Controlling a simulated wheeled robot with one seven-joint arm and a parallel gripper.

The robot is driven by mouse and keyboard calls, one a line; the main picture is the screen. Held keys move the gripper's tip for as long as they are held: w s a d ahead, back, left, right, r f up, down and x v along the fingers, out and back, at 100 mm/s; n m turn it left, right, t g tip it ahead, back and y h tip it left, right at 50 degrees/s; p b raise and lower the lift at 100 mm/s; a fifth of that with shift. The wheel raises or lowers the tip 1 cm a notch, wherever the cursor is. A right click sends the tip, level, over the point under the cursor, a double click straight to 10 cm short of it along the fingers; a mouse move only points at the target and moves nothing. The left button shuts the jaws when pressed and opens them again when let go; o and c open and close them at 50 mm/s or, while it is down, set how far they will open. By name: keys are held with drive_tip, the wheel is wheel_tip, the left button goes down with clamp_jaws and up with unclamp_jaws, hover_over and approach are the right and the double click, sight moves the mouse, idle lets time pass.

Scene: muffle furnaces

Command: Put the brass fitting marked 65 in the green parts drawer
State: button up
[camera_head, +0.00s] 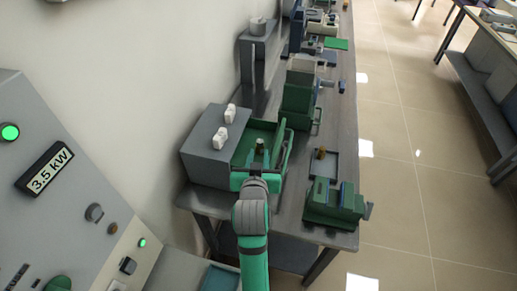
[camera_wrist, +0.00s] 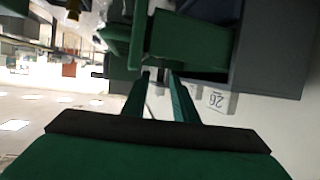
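The green parts drawer (camera_head: 243,158) stands pulled out at the right of a grey cabinet (camera_head: 203,156), and it fills the upper middle of the wrist view (camera_wrist: 190,38). My gripper (camera_head: 260,160) is over the drawer's near end. Another brass fitting (camera_head: 321,153) stands in a small tray. No 65 marking is readable.
White tags (camera_head: 219,138) stand on the grey cabinet; one tag (camera_wrist: 215,100) shows inverted digits. A green machine (camera_head: 336,202) sits at the bench's near right, and a taller green unit (camera_head: 298,100) stands behind the drawer. Bare bench (camera_head: 293,190) lies right of my gripper.

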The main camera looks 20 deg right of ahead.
drive_tip(key=shift+v, duration=2.5)
drive_tip(key=shift+a, duration=0.1)
drive_tip(key=shift+f, duration=0.1)
